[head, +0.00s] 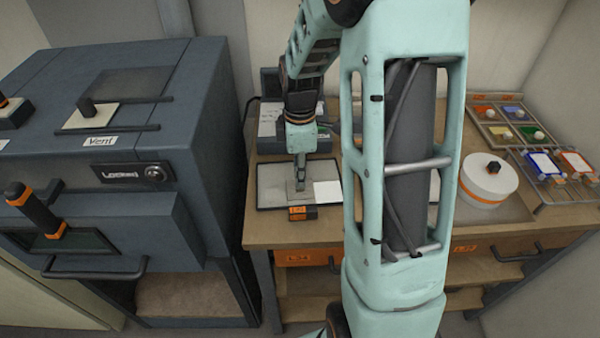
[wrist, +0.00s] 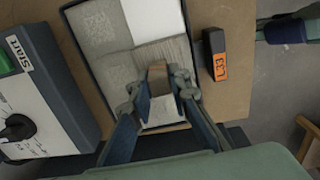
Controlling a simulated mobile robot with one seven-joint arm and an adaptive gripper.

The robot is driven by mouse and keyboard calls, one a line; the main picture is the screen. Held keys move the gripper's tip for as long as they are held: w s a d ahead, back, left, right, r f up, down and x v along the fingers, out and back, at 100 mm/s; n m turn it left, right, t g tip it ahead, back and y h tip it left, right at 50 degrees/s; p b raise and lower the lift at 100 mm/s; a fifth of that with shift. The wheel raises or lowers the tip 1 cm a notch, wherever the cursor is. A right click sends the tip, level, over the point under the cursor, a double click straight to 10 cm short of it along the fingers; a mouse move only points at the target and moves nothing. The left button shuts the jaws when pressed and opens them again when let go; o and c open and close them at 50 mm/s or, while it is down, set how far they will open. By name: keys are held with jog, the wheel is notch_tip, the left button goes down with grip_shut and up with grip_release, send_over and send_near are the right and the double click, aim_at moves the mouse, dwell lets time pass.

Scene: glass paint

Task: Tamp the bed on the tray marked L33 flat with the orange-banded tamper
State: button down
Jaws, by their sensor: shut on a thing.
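The tray (head: 262,207) stands on the workbench with an orange-faced block marked L33 (wrist: 219,67) at its edge; the block also shows in the head view (head: 303,213). The tray holds a grey bed (wrist: 97,32), rough in places, and a plain white area (wrist: 153,14). My gripper (head: 299,184) is low over the tray. In the wrist view its fingers (wrist: 159,90) are shut on a small block-like handle (wrist: 157,73) with a tan side, apparently the tamper. A grey plate (head: 293,194) shows below the fingers at the bed. I cannot make out an orange band or whether the plate touches.
A device with a Start label (wrist: 25,55) stands close beside the tray. A large dark cabinet (head: 110,190) is at the left. A white round container (head: 487,182) and trays of coloured pieces (head: 510,112) are at the right. My arm hides the bench middle.

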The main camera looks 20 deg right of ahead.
dwell(0.3)
jog(key=shift+r+p, duration=0.9)
jog(key=shift+r, duration=0.2)
jog(key=shift+w+a, duration=0.25)
jog(key=shift+a, duration=0.75)
jog(key=shift+w+a, duration=0.25)
jog(key=shift+a, duration=0.8)
jog(key=shift+w+a, duration=0.25)
jog(key=shift+a, duration=0.75)
jog(key=shift+f, duration=0.1)
jog(key=shift+f+b, duration=0.6)
jog(key=shift+f, duration=0.15)
jog(key=shift+f, duration=0.3)
